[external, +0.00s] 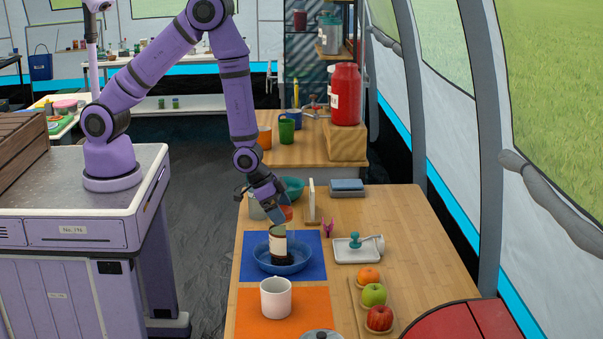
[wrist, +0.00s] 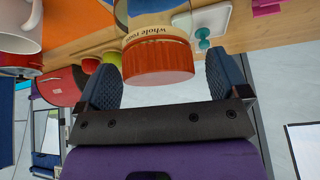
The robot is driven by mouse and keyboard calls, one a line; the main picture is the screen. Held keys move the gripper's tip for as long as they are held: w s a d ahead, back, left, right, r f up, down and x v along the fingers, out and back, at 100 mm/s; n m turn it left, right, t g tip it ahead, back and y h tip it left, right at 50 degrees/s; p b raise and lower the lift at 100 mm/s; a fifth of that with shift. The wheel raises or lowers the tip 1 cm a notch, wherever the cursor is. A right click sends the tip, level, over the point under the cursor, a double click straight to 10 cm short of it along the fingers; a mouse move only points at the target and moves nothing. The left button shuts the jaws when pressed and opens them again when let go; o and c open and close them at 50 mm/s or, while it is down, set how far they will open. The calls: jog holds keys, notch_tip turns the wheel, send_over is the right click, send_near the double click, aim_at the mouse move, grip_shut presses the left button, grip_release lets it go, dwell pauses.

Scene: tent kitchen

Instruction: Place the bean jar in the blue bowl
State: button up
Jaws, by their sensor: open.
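The bean jar (external: 278,244), with a pale label and dark contents low down, is inside the blue bowl (external: 259,262) on the blue mat. It looks about upright. My gripper (external: 279,215) is directly above it, pointing down. In the wrist view the jar's ribbed orange lid (wrist: 157,62) is between the two blue fingers of my gripper (wrist: 165,82), with gaps on both sides, so the jaws are open. Part of a label with lettering shows beyond the lid. The jar's base within the bowl is partly hidden by the bowl's near rim.
A white mug (external: 276,298) stands on the orange mat in front. A white tray (external: 347,256) holds a teal-handled item to the right. Several fruits, including a green apple (external: 373,295), line the right. A teal bowl (external: 293,185) and upright board (external: 311,201) are behind.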

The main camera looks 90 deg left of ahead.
jog(key=s+a+r, duration=0.2)
jog(key=s+r, duration=0.2)
jog(key=r, duration=0.6)
jog(key=s+a+r+n, duration=0.15)
jog(key=s+r, duration=0.35)
jog(key=r, duration=0.5)
jog(key=s+a+r+m, duration=0.1)
jog(key=s+a+r, duration=0.25)
jog(key=r, duration=0.65)
jog(key=s+a+r, duration=0.2)
jog(key=s+r, duration=0.3)
jog(key=s, duration=0.4)
jog(key=s+a+r+n+y, duration=0.1)
jog(key=s+a+r, duration=0.1)
jog(key=s+r, duration=0.4)
jog(key=s, duration=0.4)
jog(key=shift+s+r+g, duration=0.15)
jog(key=shift+r+g, duration=0.05)
jog(key=shift+g, duration=0.2)
